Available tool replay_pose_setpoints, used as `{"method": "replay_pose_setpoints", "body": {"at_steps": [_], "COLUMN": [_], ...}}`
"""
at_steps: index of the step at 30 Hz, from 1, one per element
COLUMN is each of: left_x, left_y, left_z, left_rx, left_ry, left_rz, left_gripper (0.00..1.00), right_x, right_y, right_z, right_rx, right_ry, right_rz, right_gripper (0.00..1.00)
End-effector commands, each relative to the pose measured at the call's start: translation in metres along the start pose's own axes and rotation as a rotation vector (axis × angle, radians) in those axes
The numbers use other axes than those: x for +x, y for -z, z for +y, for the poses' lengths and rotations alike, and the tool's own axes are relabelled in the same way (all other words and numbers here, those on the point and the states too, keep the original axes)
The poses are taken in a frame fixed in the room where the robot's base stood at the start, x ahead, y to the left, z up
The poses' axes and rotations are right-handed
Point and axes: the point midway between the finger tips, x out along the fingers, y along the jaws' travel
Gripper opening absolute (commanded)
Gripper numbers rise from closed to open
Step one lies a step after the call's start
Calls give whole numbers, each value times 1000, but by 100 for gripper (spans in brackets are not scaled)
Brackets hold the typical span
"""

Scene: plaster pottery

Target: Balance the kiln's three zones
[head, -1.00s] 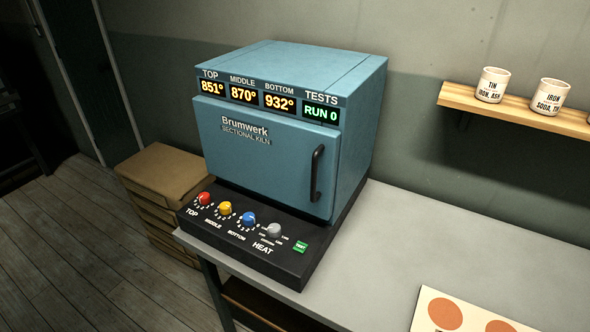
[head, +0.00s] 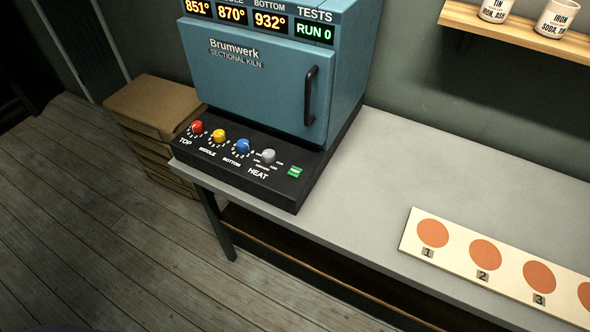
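The blue Brumwerk sectional kiln (head: 262,95) stands on the grey table with its door shut and a black handle (head: 311,95). Its displays read TOP 851°, MIDDLE 870°, BOTTOM 932° and TESTS RUN 0. The black control panel (head: 225,170) in front carries a red TOP knob (head: 197,128), a yellow MIDDLE knob (head: 218,136), a blue BOTTOM knob (head: 242,147), a grey HEAT knob (head: 268,156) and a green button (head: 294,171). The knobs' exact settings are too small to read. Neither of my grippers shows.
A white board (head: 457,263) with numbered orange discs lies on the grey table (head: 345,215) at the right. A wooden shelf (head: 500,25) with two labelled white cups is on the wall. Stacked brown boxes (head: 155,108) stand left of the table. The tabletop between kiln and board is clear.

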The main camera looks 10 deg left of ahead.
Motion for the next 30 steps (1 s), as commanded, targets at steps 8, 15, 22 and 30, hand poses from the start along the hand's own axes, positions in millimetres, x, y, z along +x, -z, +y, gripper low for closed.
{"method": "replay_pose_setpoints", "body": {"at_steps": [8, 15, 22, 30], "left_x": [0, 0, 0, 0], "left_y": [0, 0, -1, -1], "left_z": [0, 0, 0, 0], "left_rx": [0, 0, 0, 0], "left_ry": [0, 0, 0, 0], "left_rz": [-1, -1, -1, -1], "left_gripper": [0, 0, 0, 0], "right_x": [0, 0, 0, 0], "right_y": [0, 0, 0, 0], "right_z": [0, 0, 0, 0], "right_rx": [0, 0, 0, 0], "right_ry": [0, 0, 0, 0], "right_rz": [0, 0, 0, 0], "right_gripper": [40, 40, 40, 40]}}
